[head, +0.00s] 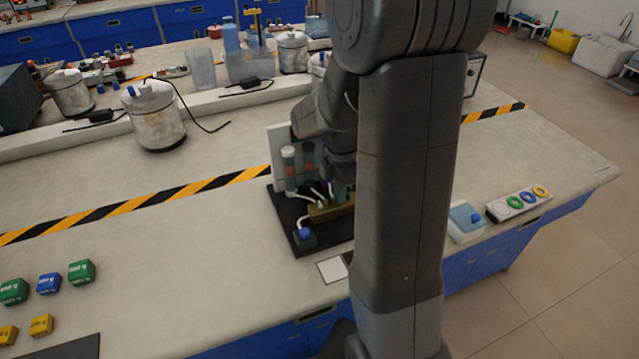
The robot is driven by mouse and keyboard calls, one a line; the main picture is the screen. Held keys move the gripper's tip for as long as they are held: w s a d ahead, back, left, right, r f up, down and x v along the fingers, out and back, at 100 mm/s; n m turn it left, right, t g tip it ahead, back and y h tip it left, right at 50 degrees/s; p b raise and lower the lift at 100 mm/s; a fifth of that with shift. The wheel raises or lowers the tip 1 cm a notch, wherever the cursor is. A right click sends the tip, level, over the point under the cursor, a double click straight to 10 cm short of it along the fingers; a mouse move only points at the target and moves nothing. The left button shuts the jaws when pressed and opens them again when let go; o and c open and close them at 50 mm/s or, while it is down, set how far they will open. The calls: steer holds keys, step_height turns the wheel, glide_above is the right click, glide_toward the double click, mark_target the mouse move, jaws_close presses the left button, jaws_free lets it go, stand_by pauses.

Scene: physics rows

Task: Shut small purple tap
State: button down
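A small rig on a black base (288,222) stands on the bench in the head view, left of my arm link. It has a white back panel (279,145), upright tubes with dark red and grey parts (290,168), a brass-coloured block (328,211), pale hoses and a blue-topped part (305,236) at the front. A small purple spot (327,187) shows above the block, perhaps the purple tap; its handle's position is too small to tell. My gripper (340,178) is down at the rig, close to that spot. My arm hides much of it, and its fingers cannot be made out.
A black-and-yellow stripe (205,188) crosses the bench behind the rig. White canisters (153,115) stand behind it. Green, blue and yellow blocks (49,284) lie at the left. A blue-topped box (466,221) and a strip with coloured rings (518,204) lie at the right.

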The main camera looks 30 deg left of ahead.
steer(key=m, duration=0.4)
steer(key=shift+m+p, duration=0.3)
steer(key=shift+m, duration=2.3)
steer(key=m, duration=0.4)
steer(key=shift+m, duration=0.3)
